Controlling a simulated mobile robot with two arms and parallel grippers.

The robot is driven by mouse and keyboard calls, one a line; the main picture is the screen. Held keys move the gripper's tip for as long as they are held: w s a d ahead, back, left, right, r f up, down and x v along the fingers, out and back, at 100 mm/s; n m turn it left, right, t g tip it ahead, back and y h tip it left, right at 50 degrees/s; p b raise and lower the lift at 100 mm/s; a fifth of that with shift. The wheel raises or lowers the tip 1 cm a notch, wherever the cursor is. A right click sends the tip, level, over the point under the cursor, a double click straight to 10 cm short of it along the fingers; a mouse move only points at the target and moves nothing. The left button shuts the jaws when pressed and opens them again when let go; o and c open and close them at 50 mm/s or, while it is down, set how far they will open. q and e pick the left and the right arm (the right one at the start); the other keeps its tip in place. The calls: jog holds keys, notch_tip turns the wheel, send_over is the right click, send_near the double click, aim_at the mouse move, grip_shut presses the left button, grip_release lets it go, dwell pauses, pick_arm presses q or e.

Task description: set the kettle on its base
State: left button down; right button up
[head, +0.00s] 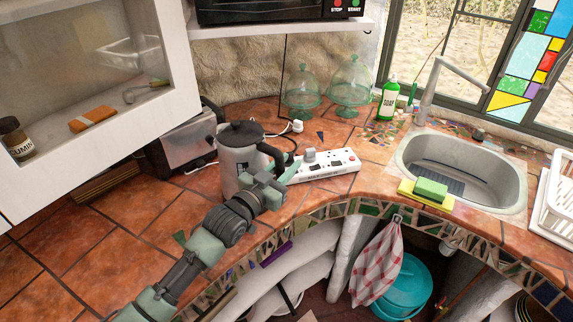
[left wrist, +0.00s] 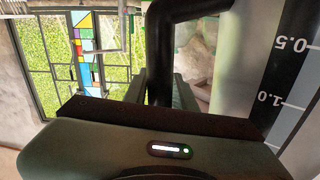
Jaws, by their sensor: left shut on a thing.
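The kettle (head: 238,160) is a grey jug with a black lid and a black handle. It is upright at the left-centre of the counter. My left gripper (head: 280,174) is at the kettle's right side, shut on its black handle. In the left wrist view the handle (left wrist: 163,60) runs between the fingers. I cannot make out the base. My right gripper is not in view.
A white power strip (head: 328,165) lies right of the kettle, with cords behind. A toaster (head: 182,145) stands close on the left. Glass domes (head: 350,82), a green soap bottle (head: 389,98) and a sink (head: 485,190) are farther right. The tiles at front left (head: 75,235) are clear.

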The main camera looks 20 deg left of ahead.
aim_at(277, 175)
pick_arm(q)
jog(key=c, duration=1.5)
grip_release()
jog(key=shift+r, duration=0.1)
jog(key=shift+o, duration=0.3)
jog(key=shift+s+f, duration=0.1)
jog(key=shift+f, duration=0.35)
jog(key=shift+s+a+r+p, duration=0.1)
jog(key=shift+s+a+p, duration=0.15)
jog(key=shift+s+p, duration=0.2)
jog(key=shift+p+v, duration=0.45)
jog(key=shift+v, duration=0.65)
jog(key=p+v, duration=0.3)
jog(key=v, duration=0.4)
jog(key=shift+s, duration=0.4)
jog(key=shift+a, duration=0.1)
